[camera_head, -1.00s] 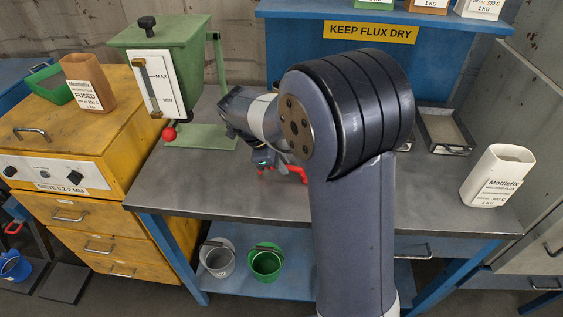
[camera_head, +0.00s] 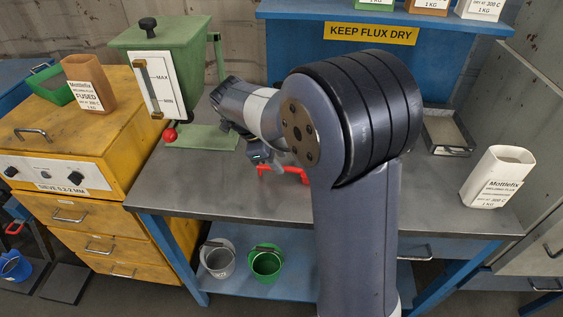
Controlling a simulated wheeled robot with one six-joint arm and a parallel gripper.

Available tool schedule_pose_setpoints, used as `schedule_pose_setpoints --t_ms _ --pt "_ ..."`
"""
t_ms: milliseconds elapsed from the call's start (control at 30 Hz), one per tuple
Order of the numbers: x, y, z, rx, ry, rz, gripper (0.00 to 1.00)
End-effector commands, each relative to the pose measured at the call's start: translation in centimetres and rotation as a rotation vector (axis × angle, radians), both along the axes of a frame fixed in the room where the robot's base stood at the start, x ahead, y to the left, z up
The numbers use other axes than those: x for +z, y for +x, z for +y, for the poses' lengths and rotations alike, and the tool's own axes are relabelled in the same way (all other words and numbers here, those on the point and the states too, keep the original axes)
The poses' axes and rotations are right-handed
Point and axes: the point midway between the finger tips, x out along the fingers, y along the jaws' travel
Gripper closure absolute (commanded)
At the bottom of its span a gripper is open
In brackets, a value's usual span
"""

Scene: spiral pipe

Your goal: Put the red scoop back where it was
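The red scoop (camera_head: 285,170) lies on the grey metal bench top, near its middle; only its red part shows and my arm hides the rest. My gripper (camera_head: 262,156) is just above and to the left of the red part, pointing down. Its fingers are small and dark, and I cannot tell whether they are open or shut. No contact with the scoop is clear from this view.
A green hopper (camera_head: 172,70) with a red-knobbed lever stands left on the bench (camera_head: 220,190). A white Mottlefix container (camera_head: 496,178) and a grey tray (camera_head: 447,130) are at the right. A yellow sieve cabinet (camera_head: 70,140) adjoins the left. The bench front is clear.

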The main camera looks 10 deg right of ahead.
Motion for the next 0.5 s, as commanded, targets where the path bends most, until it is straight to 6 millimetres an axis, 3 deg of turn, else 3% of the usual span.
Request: schedule_pose_setpoints --t_ms 300,500 --pt "6.2 -0.3 3.0 0.004 0.001 -0.003 0.65" --pt "8.1 -0.4 3.8 0.001 0.001 -0.001 0.65"
